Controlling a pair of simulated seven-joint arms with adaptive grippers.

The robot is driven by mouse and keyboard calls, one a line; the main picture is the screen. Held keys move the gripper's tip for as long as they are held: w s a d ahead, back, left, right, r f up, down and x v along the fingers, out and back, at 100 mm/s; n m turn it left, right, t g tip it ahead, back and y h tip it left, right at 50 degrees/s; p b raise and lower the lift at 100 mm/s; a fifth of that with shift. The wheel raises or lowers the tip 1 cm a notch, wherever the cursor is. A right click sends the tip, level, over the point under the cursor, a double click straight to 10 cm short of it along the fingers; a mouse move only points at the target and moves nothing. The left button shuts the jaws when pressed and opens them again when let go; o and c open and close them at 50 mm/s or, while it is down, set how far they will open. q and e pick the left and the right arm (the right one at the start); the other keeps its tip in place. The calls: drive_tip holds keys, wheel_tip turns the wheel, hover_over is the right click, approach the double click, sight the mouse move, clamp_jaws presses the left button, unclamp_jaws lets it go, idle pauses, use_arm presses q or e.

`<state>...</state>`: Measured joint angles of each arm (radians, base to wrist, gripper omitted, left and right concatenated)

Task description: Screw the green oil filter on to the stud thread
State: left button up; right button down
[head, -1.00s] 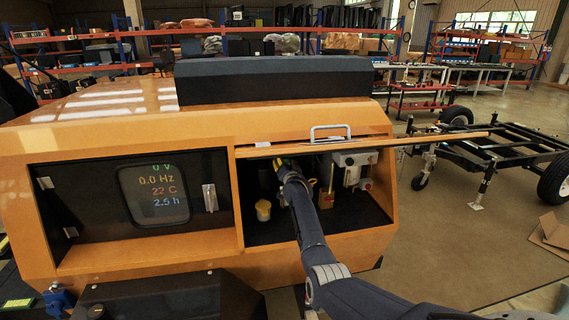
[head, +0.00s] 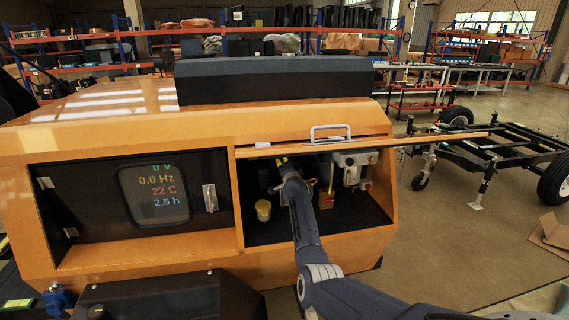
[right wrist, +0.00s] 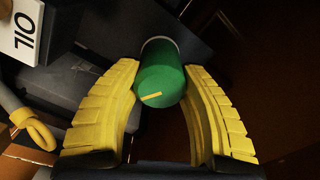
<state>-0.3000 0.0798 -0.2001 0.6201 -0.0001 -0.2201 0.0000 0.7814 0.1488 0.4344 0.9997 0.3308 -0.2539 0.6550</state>
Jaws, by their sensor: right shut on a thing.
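The green oil filter (right wrist: 160,78) shows in the right wrist view, a green cylinder with a yellow mark on its near end and a pale rim at its far end. My right gripper (right wrist: 158,85) has its two yellow fingers on either side of the filter, shut on it. In the head view my right arm reaches into the open bay of the orange machine, and the right gripper (head: 282,163) is partly hidden under the bay's upper edge. The filter cannot be made out there. The stud thread is hidden in both views. My left gripper is not in view.
A yellow-topped container (head: 263,210) stands left of my arm in the bay. A white-topped unit (head: 355,160) stands on the right. The raised orange door (head: 310,147) hangs over the bay.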

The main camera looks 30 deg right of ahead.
drive_tip(key=m, duration=0.2)
drive_tip(key=r+m, duration=0.1)
drive_tip(key=m, duration=0.2)
drive_tip(key=shift+d, duration=0.2)
drive_tip(key=shift+w, duration=0.1)
drive_tip(key=m, duration=0.4)
drive_tip(key=c, duration=1.1)
unclamp_jaws()
drive_tip(key=o, duration=0.4)
drive_tip(key=shift+f, duration=0.35)
drive_tip(key=shift+a+f, duration=0.1)
drive_tip(key=shift+a, duration=0.05)
